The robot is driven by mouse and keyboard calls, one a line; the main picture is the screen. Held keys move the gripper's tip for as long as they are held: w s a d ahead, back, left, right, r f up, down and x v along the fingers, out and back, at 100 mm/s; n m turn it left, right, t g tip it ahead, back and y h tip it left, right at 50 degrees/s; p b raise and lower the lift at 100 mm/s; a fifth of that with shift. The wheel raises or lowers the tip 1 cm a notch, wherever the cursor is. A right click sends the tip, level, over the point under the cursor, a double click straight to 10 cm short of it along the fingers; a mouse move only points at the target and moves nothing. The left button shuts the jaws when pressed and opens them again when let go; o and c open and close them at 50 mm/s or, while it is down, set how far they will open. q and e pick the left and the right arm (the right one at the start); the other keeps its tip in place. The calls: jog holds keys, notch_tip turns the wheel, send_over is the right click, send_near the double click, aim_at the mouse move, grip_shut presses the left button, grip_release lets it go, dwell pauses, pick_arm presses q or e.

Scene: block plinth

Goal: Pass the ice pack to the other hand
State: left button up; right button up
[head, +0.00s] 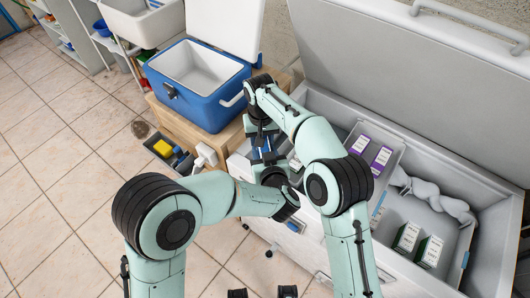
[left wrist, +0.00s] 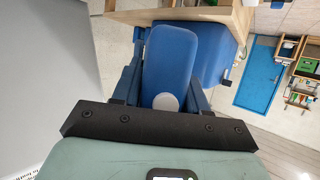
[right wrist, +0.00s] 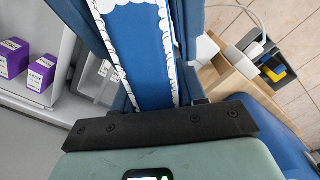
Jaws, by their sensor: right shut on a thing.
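The ice pack (right wrist: 143,55) is a blue slab with a white scalloped border, held between the fingers of my right gripper (head: 262,133) in the right wrist view. In the head view it is mostly hidden by the two hands. My right gripper is shut on it. My left gripper (head: 267,160) is just below, close to the right one. In the left wrist view a blue rounded slab (left wrist: 168,60) with a grey disc, apparently the pack's other end, lies between its spread fingers. The left fingers look open around it.
A blue cooler (head: 211,108) with its white lid raised stands on a wooden stand (head: 170,119). On the right is an open chest freezer (head: 487,241) holding purple-and-white boxes (head: 382,158), green-and-white boxes (head: 407,237) and a pale wrapped thing (head: 437,193). Tiled floor lies free at left.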

pick_arm(q)
jog(key=shift+d, duration=0.1)
jog(key=c, duration=0.4)
pick_arm(e)
jog(key=shift+a, duration=0.1)
jog(key=o, duration=1.3)
